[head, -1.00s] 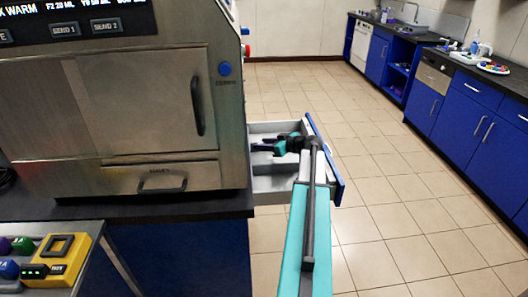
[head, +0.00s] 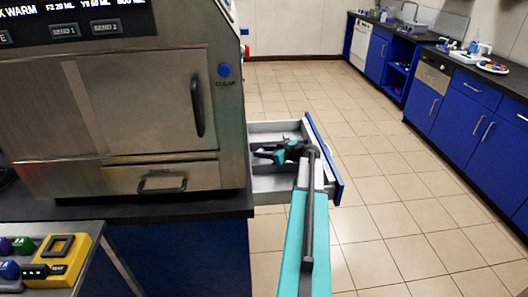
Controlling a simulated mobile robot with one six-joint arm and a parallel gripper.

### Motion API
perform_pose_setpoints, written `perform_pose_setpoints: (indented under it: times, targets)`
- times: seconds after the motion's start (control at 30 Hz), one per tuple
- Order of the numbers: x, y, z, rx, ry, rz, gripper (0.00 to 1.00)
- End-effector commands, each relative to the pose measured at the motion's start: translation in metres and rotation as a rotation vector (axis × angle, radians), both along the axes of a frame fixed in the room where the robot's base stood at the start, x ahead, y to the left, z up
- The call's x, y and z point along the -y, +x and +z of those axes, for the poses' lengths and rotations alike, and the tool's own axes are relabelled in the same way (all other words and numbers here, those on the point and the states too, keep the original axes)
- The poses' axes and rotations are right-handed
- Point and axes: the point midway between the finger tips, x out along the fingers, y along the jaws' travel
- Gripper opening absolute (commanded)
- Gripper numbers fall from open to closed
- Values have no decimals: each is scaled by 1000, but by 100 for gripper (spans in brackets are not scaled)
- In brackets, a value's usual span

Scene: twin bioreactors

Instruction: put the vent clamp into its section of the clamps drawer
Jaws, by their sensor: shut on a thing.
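The clamps drawer (head: 272,186) is pulled out on the right of the steel machine. It has pale grey walls, inner dividers and a blue front. My gripper (head: 262,153) reaches in over the drawer's front, with its tips pointing left, low over or inside the middle of the drawer. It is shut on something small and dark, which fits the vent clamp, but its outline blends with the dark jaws. I cannot tell whether it touches the drawer floor or which section it is over. My wrist hides part of the drawer's inside.
The steel machine (head: 140,115) stands on a dark counter (head: 120,210) close left of the drawer. A tray with a yellow device (head: 65,262) and coloured knobs is at the lower left. Tiled floor (head: 400,215) is free to the right; blue cabinets (head: 480,125) line the far right.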

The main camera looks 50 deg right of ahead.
Motion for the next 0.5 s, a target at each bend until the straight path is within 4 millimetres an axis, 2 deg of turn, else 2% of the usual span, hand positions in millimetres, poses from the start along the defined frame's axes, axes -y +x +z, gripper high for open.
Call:
perform_pose_setpoints:
  times: [0.5]
  targets:
    - [-1, 1, -5, 0, -1, 1, 16]
